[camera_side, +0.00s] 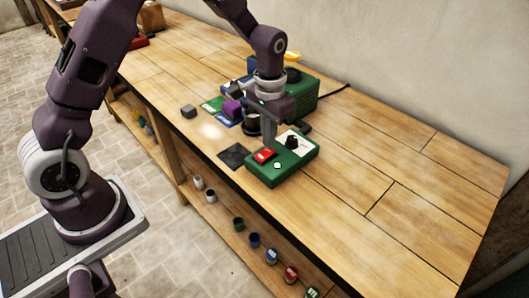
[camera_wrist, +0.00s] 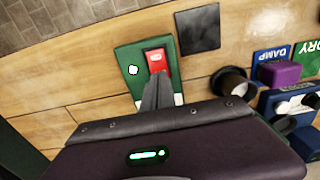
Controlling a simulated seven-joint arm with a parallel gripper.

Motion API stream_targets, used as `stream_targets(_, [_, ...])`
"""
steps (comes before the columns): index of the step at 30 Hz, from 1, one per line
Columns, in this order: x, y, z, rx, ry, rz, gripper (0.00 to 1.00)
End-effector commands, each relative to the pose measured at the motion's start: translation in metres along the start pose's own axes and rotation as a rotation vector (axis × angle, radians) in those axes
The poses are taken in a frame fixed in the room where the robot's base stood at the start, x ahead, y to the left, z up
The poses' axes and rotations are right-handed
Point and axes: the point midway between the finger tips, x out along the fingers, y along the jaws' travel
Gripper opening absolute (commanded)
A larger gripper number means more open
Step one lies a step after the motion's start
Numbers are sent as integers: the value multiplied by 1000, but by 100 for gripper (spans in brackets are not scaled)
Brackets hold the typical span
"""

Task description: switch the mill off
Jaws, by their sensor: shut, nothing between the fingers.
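The green control box (camera_side: 285,172) lies on the bench, with a red switch (camera_side: 263,155), a small lit white lamp (camera_side: 277,166) and a black knob (camera_side: 292,142) on a white plate. The green mill body (camera_side: 303,98) stands behind it. My gripper (camera_side: 270,139) is shut and empty, pointing down over the box beside the red switch. In the wrist view its fingertips (camera_wrist: 158,78) overlap the near end of the red switch (camera_wrist: 155,58); I cannot tell whether they touch. They hide the knob there. The lamp (camera_wrist: 133,70) shows white.
A black square (camera_side: 233,156) lies left of the box. A dark cup (camera_wrist: 235,82), a purple block (camera_side: 232,108) on coloured cards and a grey block (camera_side: 188,111) sit nearby. The bench (camera_side: 400,185) is clear to the right. Several small jars stand on the lower shelf.

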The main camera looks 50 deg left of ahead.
Motion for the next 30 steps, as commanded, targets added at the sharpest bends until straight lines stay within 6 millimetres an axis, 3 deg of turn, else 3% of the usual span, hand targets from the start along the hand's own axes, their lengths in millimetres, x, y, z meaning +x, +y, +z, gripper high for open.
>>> stream_targets(30, [12, 0, 0, 0, -1, 0, 0])
